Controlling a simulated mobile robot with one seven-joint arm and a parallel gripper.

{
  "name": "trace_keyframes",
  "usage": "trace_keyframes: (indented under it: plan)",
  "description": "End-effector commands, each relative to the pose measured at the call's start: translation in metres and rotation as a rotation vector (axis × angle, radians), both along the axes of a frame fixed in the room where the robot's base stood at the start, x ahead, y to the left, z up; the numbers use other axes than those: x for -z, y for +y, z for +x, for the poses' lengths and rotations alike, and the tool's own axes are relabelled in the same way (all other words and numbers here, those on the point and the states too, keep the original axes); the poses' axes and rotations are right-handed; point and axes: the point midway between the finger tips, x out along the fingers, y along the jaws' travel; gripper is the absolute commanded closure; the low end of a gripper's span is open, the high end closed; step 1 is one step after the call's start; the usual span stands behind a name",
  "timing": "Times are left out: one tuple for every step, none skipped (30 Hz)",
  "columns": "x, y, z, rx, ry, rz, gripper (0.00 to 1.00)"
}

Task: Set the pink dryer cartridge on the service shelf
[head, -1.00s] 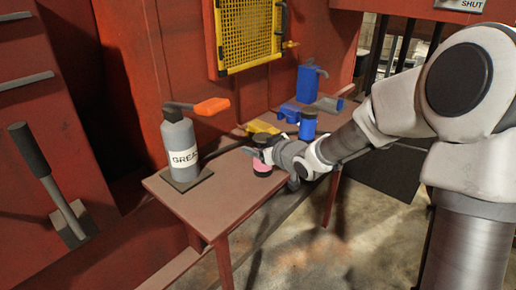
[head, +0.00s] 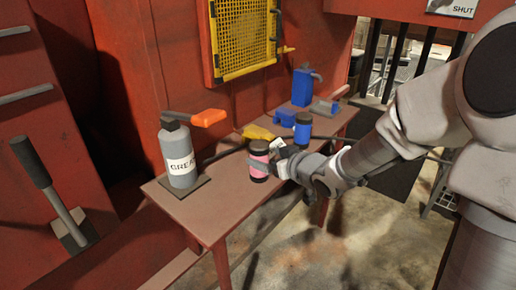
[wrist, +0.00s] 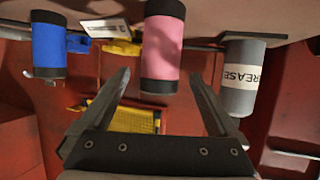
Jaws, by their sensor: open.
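The pink dryer cartridge (head: 259,160), a pink cylinder with black ends, stands upright on the brown service shelf (head: 213,213), near its front edge. My gripper (head: 265,158) is beside it, at its right in the head view. In the wrist view, which is upside down, my open gripper (wrist: 160,76) has its fingers spread to either side of the pink cartridge (wrist: 166,45). Gaps show between the fingers and the cartridge, and nothing is held. How far the fingertips reach along the cartridge is unclear.
A grey grease bottle (head: 179,158) with an orange lever stands on the left of the shelf. A blue cylinder (head: 303,128), a yellow object (head: 258,133) and a blue jug (head: 303,87) are farther back. A dark hose runs along the shelf. The front left shelf area is bare.

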Motion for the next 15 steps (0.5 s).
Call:
trace_keyframes:
  plan:
    - [-0.009, -0.006, -0.008, 0.003, 0.000, -0.002, 0.04]
    - [-0.010, -0.009, -0.012, 0.003, 0.000, -0.002, 0.04]
    - [-0.013, -0.012, -0.017, 0.002, 0.000, 0.000, 0.04]
    - [-0.014, -0.015, -0.021, 0.002, 0.000, 0.000, 0.04]
    - [-0.015, -0.016, -0.024, 0.002, 0.000, -0.001, 0.04]
    - [-0.016, -0.019, -0.027, 0.001, -0.001, -0.001, 0.04]
    - [-0.017, -0.020, -0.029, 0.002, -0.001, 0.000, 0.04]
    - [-0.017, -0.021, -0.031, 0.001, 0.000, 0.000, 0.04]
    - [-0.017, -0.022, -0.033, 0.001, 0.000, 0.000, 0.04]
    - [-0.018, -0.023, -0.034, 0.000, 0.001, 0.001, 0.04]
    - [-0.018, -0.023, -0.035, 0.000, 0.001, 0.001, 0.04]
    - [-0.018, -0.024, -0.035, 0.000, 0.001, 0.001, 0.04]
    - [-0.018, -0.024, -0.035, -0.001, 0.001, 0.001, 0.04]
    - [-0.017, -0.024, -0.035, -0.001, 0.001, 0.001, 0.04]
    - [-0.017, -0.024, -0.035, -0.001, 0.001, 0.001, 0.04]
